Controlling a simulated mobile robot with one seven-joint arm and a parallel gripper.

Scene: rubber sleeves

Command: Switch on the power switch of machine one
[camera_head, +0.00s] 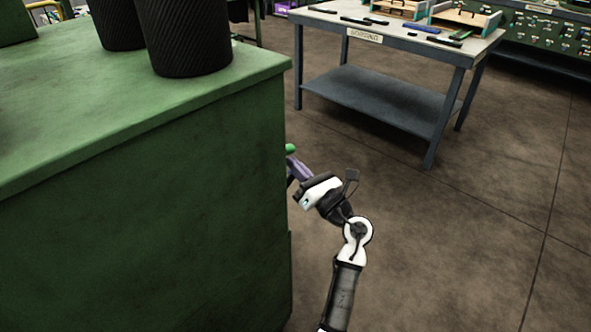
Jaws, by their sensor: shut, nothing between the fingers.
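A large green machine body (150,200) fills the left of the head view; whether it is machine one I cannot tell. At its right edge a small round green knob (291,148) shows, with a purple-grey part (298,168) just below it. The power switch itself cannot be made out for certain. My gripper (292,181) is at the machine's right edge, just below the purple-grey part. It is shut and empty, its tips partly hidden by the machine's corner. Whether it touches anything cannot be told.
Two black ribbed cylinders (186,38) stand on the machine's top. A blue-grey workbench (375,38) with tools and wooden trays stands at the back right. A green panel with parts (540,35) is behind it. The brown floor (470,240) to the right is clear.

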